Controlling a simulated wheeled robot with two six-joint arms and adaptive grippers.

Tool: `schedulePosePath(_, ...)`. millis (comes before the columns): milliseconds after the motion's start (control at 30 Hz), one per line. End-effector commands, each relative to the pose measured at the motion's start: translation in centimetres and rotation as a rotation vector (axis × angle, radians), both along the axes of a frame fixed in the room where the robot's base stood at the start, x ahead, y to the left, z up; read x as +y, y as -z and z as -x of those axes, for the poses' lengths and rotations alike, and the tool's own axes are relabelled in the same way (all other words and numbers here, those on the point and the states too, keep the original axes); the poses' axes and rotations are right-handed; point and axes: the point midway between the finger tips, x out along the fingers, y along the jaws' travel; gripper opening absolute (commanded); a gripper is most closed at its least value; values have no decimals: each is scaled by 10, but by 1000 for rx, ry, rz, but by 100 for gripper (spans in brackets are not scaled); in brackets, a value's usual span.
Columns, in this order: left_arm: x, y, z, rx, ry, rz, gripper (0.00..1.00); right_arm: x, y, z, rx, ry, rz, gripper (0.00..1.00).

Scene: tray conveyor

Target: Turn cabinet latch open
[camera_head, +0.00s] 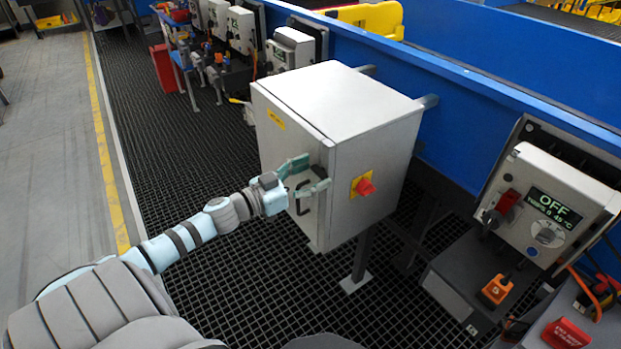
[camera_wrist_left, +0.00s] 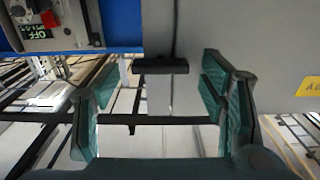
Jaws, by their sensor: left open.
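A light grey cabinet (camera_head: 345,100) stands on a post beside the blue conveyor wall. Its dark latch handle (camera_head: 301,196) is on the door face and is partly hidden by my gripper. In the left wrist view the latch shows as a short black bar (camera_wrist_left: 160,66) against the grey cabinet (camera_wrist_left: 225,35). My left gripper (camera_head: 308,176) is open in front of the door, its green fingers on either side of the latch. The left wrist view also shows the fingers (camera_wrist_left: 158,80) apart, with the bar between them. Contact cannot be told. My right gripper is not in view.
A red rotary switch (camera_head: 364,186) on a yellow plate sits on the cabinet's right side. A control box (camera_head: 550,205) reading OFF is at the right. The blue conveyor wall (camera_head: 470,110) runs behind. Dark grating floor (camera_head: 150,130) is open to the left.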

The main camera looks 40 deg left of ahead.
Motion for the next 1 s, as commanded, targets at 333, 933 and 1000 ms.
schedulePosePath(333, 0, 0, 0, 1, 0, 0, 46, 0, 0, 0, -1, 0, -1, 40)
schedulePosePath(933, 0, -1, 0, -19, 1, -64, 17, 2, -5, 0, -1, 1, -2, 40)
schedulePosePath(1000, -1, -1, 0, -29, 0, -98, 17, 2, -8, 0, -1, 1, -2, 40)
